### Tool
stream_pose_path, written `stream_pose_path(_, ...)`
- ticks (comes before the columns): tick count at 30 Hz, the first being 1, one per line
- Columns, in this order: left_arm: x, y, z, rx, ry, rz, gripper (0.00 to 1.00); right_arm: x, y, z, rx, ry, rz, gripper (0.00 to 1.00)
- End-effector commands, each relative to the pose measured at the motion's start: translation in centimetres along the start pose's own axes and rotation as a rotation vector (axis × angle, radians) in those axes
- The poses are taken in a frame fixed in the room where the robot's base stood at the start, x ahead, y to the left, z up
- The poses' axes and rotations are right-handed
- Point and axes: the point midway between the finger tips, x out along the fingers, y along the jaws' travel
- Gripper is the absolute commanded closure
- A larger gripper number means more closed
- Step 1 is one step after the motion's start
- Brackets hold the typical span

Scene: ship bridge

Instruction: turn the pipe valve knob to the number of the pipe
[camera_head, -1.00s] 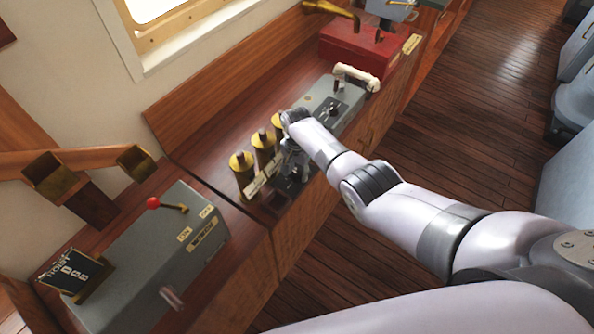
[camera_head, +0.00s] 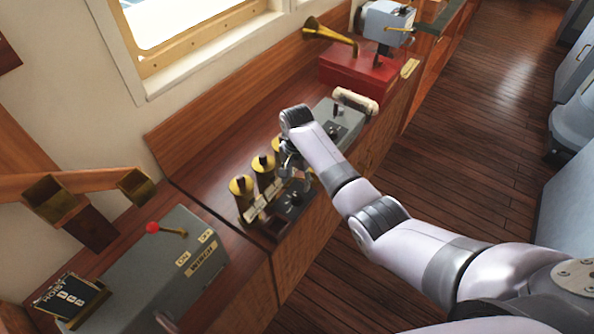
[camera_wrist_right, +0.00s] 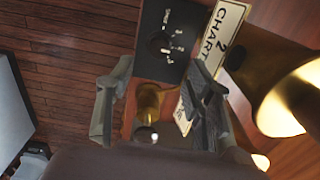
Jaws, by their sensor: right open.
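A black panel with a small dark dial knob (camera_head: 294,197) sits at the counter's front edge, in front of three brass pipes (camera_head: 263,171). In the right wrist view the dial (camera_wrist_right: 167,44) has white marks around it, too small to read. A label plate (camera_wrist_right: 222,38) beside it reads "2 CHART", the rest partly covered by a finger. My right gripper (camera_head: 298,174) is over the panel, pointing down. In its wrist view the open fingers (camera_wrist_right: 163,72) have a round-ended brass piece (camera_wrist_right: 148,101) between them, with no visible contact; the dial lies beyond the fingertips. My left gripper is not in view.
A grey box with a red-knobbed lever (camera_head: 153,228) stands left of the panel. A grey unit with a white handle (camera_head: 356,101) and a red box (camera_head: 357,72) stand further along the counter.

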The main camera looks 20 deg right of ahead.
Motion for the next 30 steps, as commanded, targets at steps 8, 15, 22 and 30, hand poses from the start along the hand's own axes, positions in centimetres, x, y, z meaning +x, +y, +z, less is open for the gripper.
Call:
stream_pose_path(8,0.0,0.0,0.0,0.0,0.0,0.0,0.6,-3.5,0.0,-0.1,0.0,0.002,0.0,0.52)
stream_pose_path(15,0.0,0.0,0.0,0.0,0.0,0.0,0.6,-3.9,0.1,0.0,0.0,0.001,0.001,0.52)
stream_pose_path(22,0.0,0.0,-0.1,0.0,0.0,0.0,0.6,-3.8,0.0,0.0,0.0,0.001,0.001,0.52)
stream_pose_path(30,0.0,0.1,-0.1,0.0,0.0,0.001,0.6,-2.5,1.1,0.8,-0.048,0.003,-0.009,0.52)
